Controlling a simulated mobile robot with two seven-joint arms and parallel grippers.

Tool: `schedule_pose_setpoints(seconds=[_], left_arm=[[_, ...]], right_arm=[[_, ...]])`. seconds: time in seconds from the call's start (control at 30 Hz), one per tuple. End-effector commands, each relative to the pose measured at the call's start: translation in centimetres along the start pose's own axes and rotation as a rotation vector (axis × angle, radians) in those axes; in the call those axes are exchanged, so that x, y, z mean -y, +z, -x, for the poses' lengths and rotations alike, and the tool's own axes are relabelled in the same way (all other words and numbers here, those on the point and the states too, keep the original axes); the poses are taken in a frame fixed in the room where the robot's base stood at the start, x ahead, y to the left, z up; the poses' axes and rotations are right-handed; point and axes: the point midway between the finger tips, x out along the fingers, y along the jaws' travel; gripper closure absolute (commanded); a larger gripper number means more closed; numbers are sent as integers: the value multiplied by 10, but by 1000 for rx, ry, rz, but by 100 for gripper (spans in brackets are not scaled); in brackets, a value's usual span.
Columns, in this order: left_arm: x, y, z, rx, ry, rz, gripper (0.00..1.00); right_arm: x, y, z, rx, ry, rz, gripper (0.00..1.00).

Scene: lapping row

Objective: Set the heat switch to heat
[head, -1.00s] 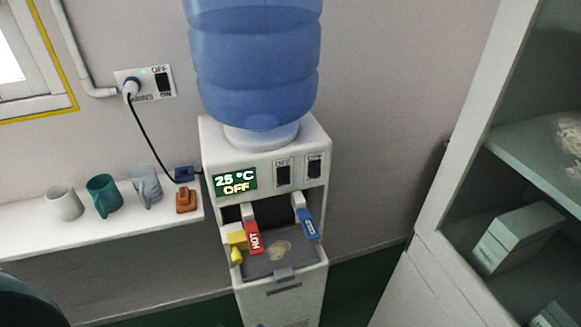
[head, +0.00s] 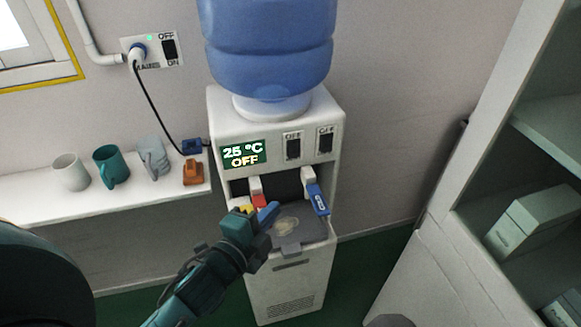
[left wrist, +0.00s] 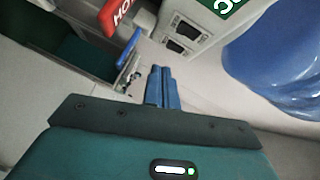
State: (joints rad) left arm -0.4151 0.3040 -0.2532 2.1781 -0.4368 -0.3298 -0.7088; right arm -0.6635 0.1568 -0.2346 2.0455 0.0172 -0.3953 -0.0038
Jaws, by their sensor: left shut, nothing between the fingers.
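The water dispenser (head: 285,265) stands against the wall with a blue bottle (head: 268,45) on top. Its display (head: 244,154) reads 25 °C and OFF. Two dark rocker switches sit right of the display, a left switch (head: 293,148) and a right switch (head: 326,141). Both have OFF above them; I cannot read which is for heat. The left wrist view shows both switches, one (left wrist: 187,27) above the other (left wrist: 175,45). My left gripper (head: 268,214) is shut and empty, below the switches and in front of the taps. Its blue fingers also show in the left wrist view (left wrist: 162,88).
A red hot tap (head: 258,199), partly hidden by my gripper, and a blue tap (head: 317,199) stick out below the switches. A shelf (head: 30,208) with several mugs is at left. A wall outlet (head: 153,51) feeds the cord. An open cabinet (head: 470,190) stands at right.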

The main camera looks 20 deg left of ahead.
Motion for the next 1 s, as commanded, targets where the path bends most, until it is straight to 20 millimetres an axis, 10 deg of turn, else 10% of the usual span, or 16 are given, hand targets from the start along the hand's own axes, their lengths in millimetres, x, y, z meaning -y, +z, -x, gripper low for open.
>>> schedule_pose_setpoints(seconds=[0.57,1.0], left_arm=[[24,-4,-12,-14,-65,-172,100],[30,-6,-97,-13,-65,-170,100]], right_arm=[[2,-1,1,-3,-6,6,64],[-5,-1,5,18,13,-4,64]])
